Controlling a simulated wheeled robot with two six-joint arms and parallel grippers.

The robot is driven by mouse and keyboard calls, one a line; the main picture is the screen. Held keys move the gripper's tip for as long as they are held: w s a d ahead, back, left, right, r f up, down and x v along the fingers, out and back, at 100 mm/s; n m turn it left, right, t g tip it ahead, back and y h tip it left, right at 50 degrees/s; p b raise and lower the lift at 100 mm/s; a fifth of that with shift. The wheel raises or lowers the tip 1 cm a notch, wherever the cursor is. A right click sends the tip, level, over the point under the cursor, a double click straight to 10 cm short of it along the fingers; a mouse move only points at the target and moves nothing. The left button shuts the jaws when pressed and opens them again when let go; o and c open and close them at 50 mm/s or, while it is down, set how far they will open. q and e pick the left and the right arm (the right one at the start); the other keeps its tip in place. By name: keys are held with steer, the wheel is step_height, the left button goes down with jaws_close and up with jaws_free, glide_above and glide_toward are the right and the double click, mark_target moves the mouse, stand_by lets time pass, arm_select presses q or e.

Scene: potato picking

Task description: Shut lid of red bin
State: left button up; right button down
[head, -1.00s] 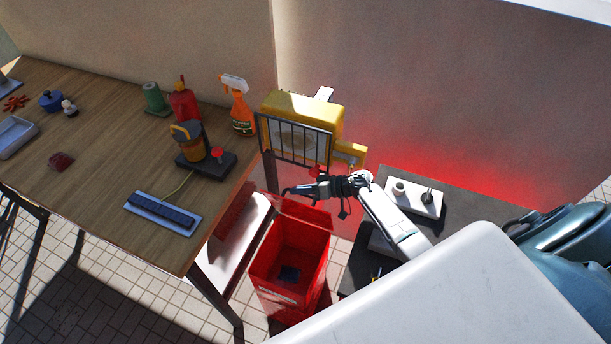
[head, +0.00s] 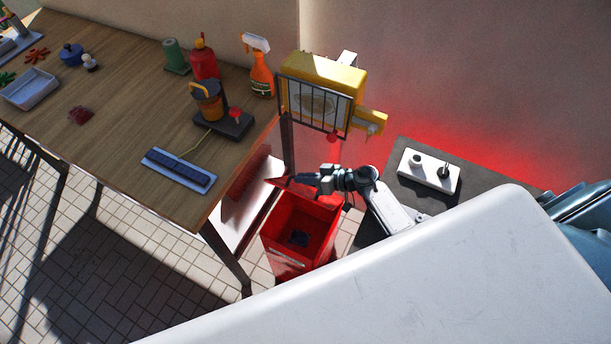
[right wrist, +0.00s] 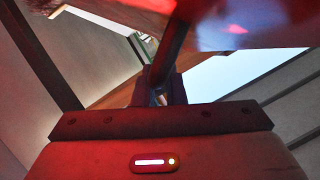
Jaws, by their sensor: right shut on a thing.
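The red bin (head: 290,262) stands on the tiled floor between the wooden table and the dark low table. Its top is uncovered and a dark thing lies inside. The red lid (head: 328,198) shows at the bin's back edge, raised and partly hidden by my right gripper. My right gripper (head: 297,180) reaches in from the right, just above the back rim, and is shut on what looks like the lid's edge. In the right wrist view the jaws (right wrist: 160,95) meet a thin dark edge, with a glossy red surface above. My left gripper is not in view.
The wooden table (head: 130,125) stands left, with a spray bottle (head: 261,75), a red bottle (head: 203,62) and a power strip (head: 178,171). A yellow machine (head: 330,75) with a grille is behind the bin. The dark low table (head: 405,205) is at right.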

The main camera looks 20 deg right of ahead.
steer(key=c, duration=1.5)
jaws_free()
steer(key=shift+r, duration=0.2)
steer(key=shift+r, duration=0.3)
step_height(320, 180, up, 3)
steer(key=shift+f+b, duration=0.2)
steer(key=shift+b, duration=0.3)
steer(key=s+a+b, duration=0.1)
steer(key=s+a, duration=0.1)
steer(key=s, duration=0.5)
steer(key=s+a+r+b, duration=0.1)
steer(key=s+a, duration=0.2)
steer(key=s, duration=0.5)
steer(key=shift+a+r+b, duration=0.25)
steer(key=shift+a+b, duration=0.1)
steer(key=shift+b, duration=0.05)
steer(key=shift+c, duration=0.2)
